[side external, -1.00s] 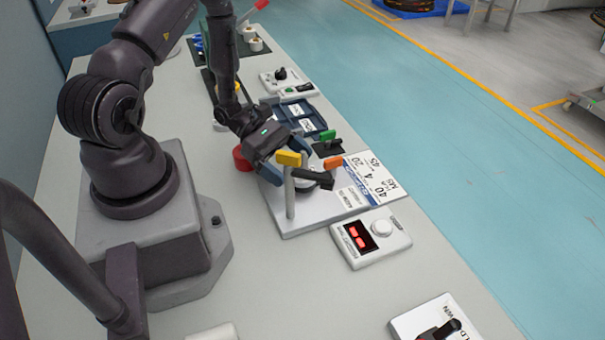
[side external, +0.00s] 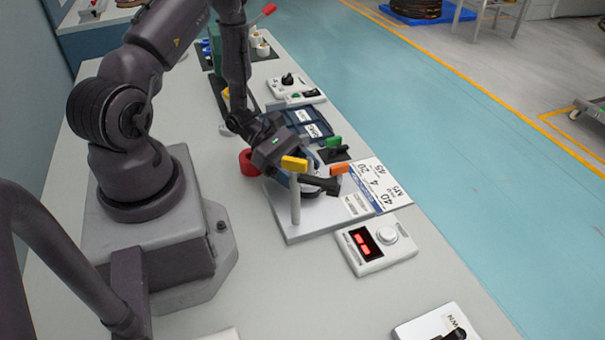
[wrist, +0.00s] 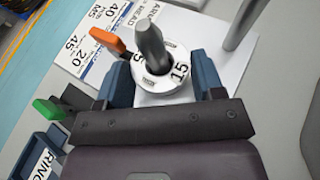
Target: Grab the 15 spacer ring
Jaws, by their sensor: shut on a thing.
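The 15 spacer ring (wrist: 177,58) is a white ring with black "15" print, seen in the wrist view around a dark grey spindle (wrist: 150,40). My gripper (wrist: 160,75) has one blue finger on each side of the ring and is shut on it.
An orange lever (side external: 339,169) and a green lever (side external: 333,142) are near. A box with a red display (side external: 365,242) sits in front. A red round part (side external: 247,163) lies behind.

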